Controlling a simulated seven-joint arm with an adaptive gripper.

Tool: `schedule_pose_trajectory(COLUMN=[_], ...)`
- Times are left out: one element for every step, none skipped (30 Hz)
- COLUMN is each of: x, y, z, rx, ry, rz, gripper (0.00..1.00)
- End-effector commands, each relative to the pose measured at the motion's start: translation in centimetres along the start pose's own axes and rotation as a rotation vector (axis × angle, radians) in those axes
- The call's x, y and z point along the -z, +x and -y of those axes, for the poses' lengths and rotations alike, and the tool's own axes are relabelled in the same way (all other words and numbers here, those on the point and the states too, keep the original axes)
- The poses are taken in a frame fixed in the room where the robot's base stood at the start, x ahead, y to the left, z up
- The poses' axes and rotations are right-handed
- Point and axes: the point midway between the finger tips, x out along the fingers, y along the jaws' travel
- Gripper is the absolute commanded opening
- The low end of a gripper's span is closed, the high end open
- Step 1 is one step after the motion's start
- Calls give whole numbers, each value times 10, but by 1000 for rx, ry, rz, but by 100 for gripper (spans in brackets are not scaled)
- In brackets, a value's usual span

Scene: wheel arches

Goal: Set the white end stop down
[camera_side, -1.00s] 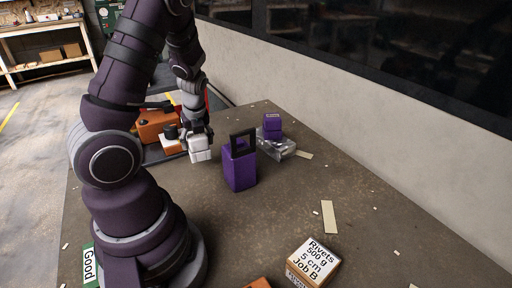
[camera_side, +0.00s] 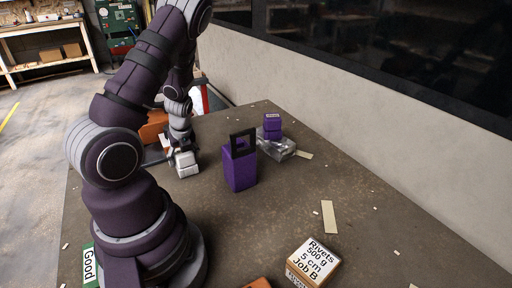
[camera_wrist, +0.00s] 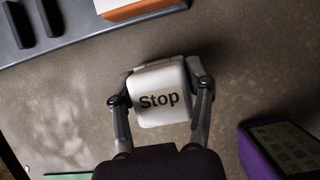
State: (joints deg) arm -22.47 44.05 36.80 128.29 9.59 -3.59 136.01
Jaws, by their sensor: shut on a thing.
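The white end stop (camera_wrist: 159,97) is a pale block with "Stop" printed in black on its face. In the wrist view my gripper (camera_wrist: 160,88) has a finger on each side of it, shut on it. In the side view the white end stop (camera_side: 186,164) hangs at the lower end of my gripper (camera_side: 180,147), left of the purple block. Whether its underside touches the table is hard to tell.
A purple block with a black square frame (camera_side: 239,168) stands to the right; a purple block also shows in the wrist view (camera_wrist: 280,150). Behind are a small purple box (camera_side: 272,128) and a clear bag (camera_side: 278,149). A Rivets box (camera_side: 313,260) sits in front. Table between is bare.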

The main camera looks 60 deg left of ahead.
Motion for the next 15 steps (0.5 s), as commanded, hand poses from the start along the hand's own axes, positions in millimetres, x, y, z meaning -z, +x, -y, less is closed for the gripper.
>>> schedule_pose_trajectory(x=[0, 0, 1, 1, 1, 1, 1, 1, 1, 1, 1, 1, 1, 1, 1], y=[0, 0, 2, 2, 3, 3, 3, 3, 3, 3, 3, 3, 3, 3, 3], z=[0, 0, 0, 0, 0, 0, 0, 0, 0, 0, 0, 0, 0, 0, 0], rx=[0, -1, -1, -2, -2, -1, -1, -1, -1, -1, -1, -1, -1, -1, -1], ry=[0, 0, 1, 1, 2, 1, 1, 1, 1, 1, 1, 1, 1, 1, 1], rz=[0, 0, 0, 0, 0, 0, 0, 0, 0, 0, 0, 0, 0, 0, 0], gripper=[14, 14, 14, 14, 14, 57, 61, 64, 70, 74, 78, 78, 78, 78, 78])
